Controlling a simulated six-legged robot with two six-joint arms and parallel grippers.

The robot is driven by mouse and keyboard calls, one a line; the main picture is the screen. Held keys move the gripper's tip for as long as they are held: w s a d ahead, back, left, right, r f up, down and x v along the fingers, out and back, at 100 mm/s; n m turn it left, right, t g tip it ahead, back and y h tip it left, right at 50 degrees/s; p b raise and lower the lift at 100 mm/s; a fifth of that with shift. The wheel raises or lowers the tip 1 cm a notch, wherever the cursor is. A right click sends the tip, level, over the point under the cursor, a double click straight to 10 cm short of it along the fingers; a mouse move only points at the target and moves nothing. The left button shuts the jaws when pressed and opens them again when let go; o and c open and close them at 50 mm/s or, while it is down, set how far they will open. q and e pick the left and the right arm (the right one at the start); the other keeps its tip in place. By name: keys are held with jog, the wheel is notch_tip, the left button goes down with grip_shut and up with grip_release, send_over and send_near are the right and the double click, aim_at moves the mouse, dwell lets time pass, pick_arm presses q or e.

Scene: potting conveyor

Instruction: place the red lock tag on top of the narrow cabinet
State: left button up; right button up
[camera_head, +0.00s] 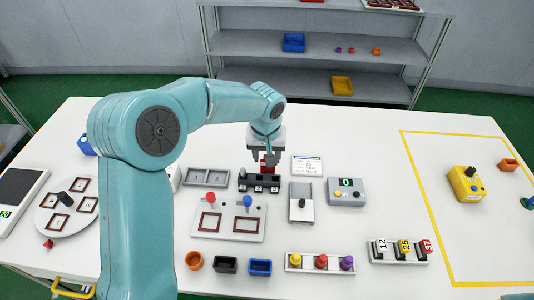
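My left gripper (265,158) points down over the back middle of the table, above a dark rack (261,188) with several light-marked slots. A small red piece (268,161), possibly the red lock tag, shows at its fingertips, just above or touching the rack. The fingers partly hide it, and I cannot tell whether they are closed on it. Another small red piece (48,244) lies at the table's left front. I cannot make out a narrow cabinet for certain. My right gripper is not in view.
My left arm covers the left middle of the table. Around the rack are a grey two-part tray (206,177), a lever panel (217,234) and a grey box with a green display (346,198). A yellow-outlined area (460,240) at right is mostly clear. Shelves (312,47) stand behind.

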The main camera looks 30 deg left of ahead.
pick_arm(q)
notch_tip(320, 180, up, 11)
jog(key=s, duration=0.1)
jog(key=shift+s+d, duration=0.3)
jog(key=shift+d, duration=0.1)
jog(key=shift+s+r, duration=0.15)
jog(key=shift+r, duration=0.35)
jog(key=shift+c, duration=0.3)
notch_tip(320, 180, up, 3)
jog(key=w+a+m+g+h, duration=0.1)
jog(key=w+a+m+h, duration=0.15)
jog(key=m, duration=1.55)
jog(key=shift+y, duration=0.25)
jog(key=f, duration=0.4)
jog(key=f+b, duration=0.1)
jog(key=f, duration=0.2)
jog(key=f+b, duration=0.1)
jog(key=f, duration=0.3)
jog(key=shift+w+d+f, duration=0.2)
jog(key=shift+w+f, duration=0.1)
jog(key=shift+w, duration=0.1)
jog(key=f, duration=0.4)
jog(key=d+f, duration=0.1)
jog(key=shift+s+f, duration=0.1)
jog(key=shift+f, duration=0.3)
